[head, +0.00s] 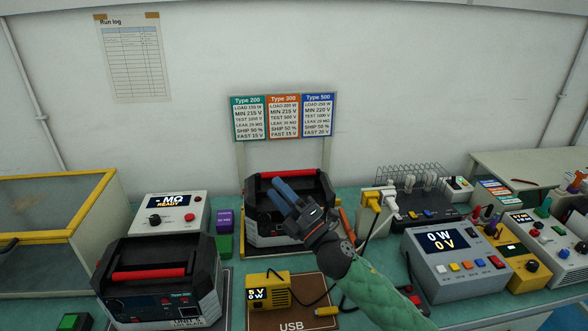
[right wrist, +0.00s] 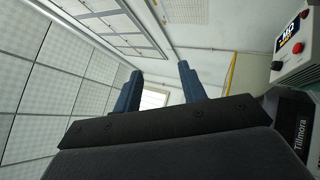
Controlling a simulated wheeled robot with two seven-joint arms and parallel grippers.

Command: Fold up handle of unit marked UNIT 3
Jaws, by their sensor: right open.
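A black and grey unit (head: 157,262) stands at the front left of the bench. Its front bears a label starting with UNIT (head: 187,321); I cannot read the number surely. Its red handle (head: 148,274) lies low across the top. A similar unit (head: 262,222) stands further back in the middle, with a red handle (head: 287,173) along its top; its marking is hidden by my right arm. My right gripper (head: 284,196) is in front of and above this back unit, open and empty. Its two blue fingers (right wrist: 160,88) stand apart in the right wrist view. My left gripper is not in view.
A white meter (head: 172,216) reading READY stands behind the front unit. A yellow USB supply (head: 268,290) lies ahead of the front edge. A grey load box (head: 452,262), plugs and cables crowd the right. A sign (head: 283,117) stands behind the back unit.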

